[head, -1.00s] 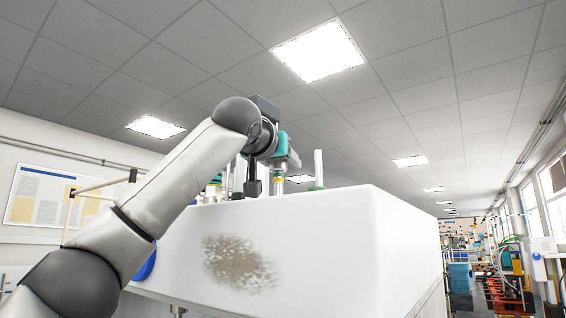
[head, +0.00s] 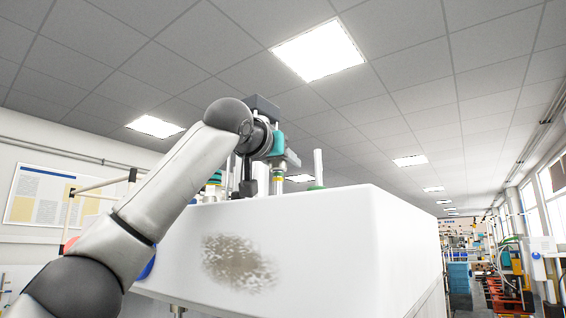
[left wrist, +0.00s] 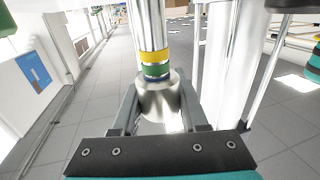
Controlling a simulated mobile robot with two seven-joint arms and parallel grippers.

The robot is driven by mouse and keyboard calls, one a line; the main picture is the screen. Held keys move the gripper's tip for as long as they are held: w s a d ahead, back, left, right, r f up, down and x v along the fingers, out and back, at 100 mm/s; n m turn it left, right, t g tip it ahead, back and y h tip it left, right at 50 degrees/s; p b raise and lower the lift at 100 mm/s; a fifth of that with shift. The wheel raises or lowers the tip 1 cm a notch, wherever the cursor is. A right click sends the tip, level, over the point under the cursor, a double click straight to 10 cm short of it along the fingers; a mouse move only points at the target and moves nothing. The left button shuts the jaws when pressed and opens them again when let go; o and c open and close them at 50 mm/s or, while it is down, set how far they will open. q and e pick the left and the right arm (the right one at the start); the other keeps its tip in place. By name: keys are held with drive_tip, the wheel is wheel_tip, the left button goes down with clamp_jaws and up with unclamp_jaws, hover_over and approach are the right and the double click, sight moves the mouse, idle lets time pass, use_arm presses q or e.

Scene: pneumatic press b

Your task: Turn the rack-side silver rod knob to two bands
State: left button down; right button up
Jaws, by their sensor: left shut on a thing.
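In the left wrist view a silver knob (left wrist: 160,102) sits around the lower end of a silver rod (left wrist: 151,24). Above the knob the rod shows a yellow band (left wrist: 154,57) and a green band (left wrist: 156,71), with a thin dark blue edge at the knob's rim. My left gripper (left wrist: 159,92) is shut on the knob, one finger on each side. In the head view my left arm reaches over the white machine housing (head: 330,225), and its wrist hides most of the knob. My right gripper is in neither view.
A thick pale column (left wrist: 232,65) stands close right of the knob in the left wrist view. In the head view a white rod with a green base (head: 318,168) rises from the housing right of my wrist. An aisle lies far right.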

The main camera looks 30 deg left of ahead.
use_arm(q)
drive_tip(key=shift+s+d+r+m+g+h, duration=0.1)
drive_tip(key=shift+d+m+g+h, duration=0.2)
drive_tip(key=shift+m+h, duration=1.15)
drive_tip(key=shift+s+d+r+m+g+h, duration=0.25)
drive_tip(key=shift+m+h, duration=0.55)
drive_tip(key=shift+h, duration=1.2)
drive_tip(key=shift+w+d+f+m+g+h, duration=0.15)
drive_tip(key=shift+d+m+h, duration=0.2)
drive_tip(key=shift+m+h, duration=1.1)
drive_tip(key=shift+s+r+h, duration=0.1)
drive_tip(key=shift+h, duration=0.4)
drive_tip(key=c, duration=0.8)
unclamp_jaws()
drive_tip(key=o, duration=0.4)
drive_tip(key=shift+f, duration=0.2)
drive_tip(key=b+v, duration=0.3)
drive_tip(key=v, duration=1.2)
drive_tip(key=shift+r+b, duration=0.15)
drive_tip(key=shift+b, duration=0.2)
drive_tip(key=shift+c, duration=0.2)
